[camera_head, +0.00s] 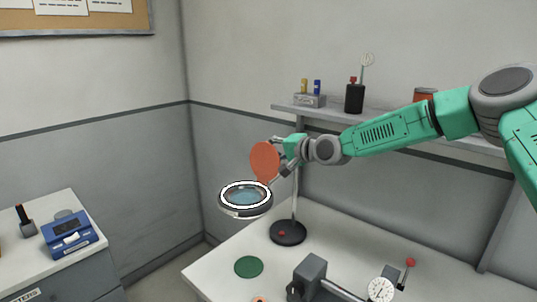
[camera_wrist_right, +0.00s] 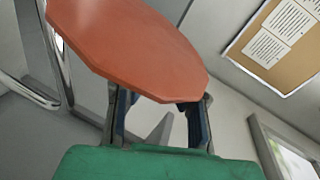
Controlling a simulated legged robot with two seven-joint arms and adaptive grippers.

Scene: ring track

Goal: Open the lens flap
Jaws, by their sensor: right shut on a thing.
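The lens flap (camera_head: 265,161) is an orange-red disc standing up at the back right edge of the magnifier's round head. The magnifier (camera_head: 224,208) has a white ring around a bluish lens (camera_head: 245,195), which is uncovered, and it sits on a thin stand with a dark round base (camera_head: 288,232). My right gripper (camera_head: 280,158) is shut on the flap at its right side. In the right wrist view the flap (camera_wrist_right: 130,45) fills the top, with its near edge at the fingers (camera_wrist_right: 160,100). My left gripper is not in view.
A white bench (camera_head: 216,274) lies below, with a green disc (camera_head: 249,267), a grey clamp-like device (camera_head: 311,272) and a dial gauge (camera_head: 380,289). A shelf (camera_head: 340,115) with small items runs along the wall behind my right arm. A blue device (camera_head: 70,233) stands on a cabinet at left.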

